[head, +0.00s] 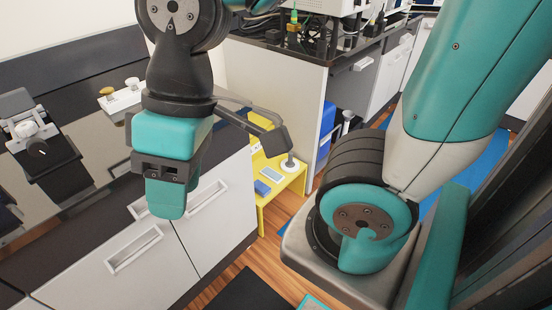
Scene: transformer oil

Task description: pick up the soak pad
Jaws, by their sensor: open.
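I cannot make out the soak pad for certain. A small blue block (262,188) and a flat pale-blue piece (271,174) lie on a low yellow stand (289,187) beyond the cabinet's end; I cannot tell whether either is the pad. My gripper (166,199) points down in front of the white drawers at left, left of the yellow stand and apart from it. It is open; one teal finger shows in line with the camera, and no object shows in it.
A dark counter (62,185) at left holds a microscope-like device (38,140) and a white piece with knobs (121,97). White drawers (135,249) stand below. A cluttered bench (333,45) is behind. A black mat (245,292) lies on the wooden floor; a strip of floor beside the stand is clear.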

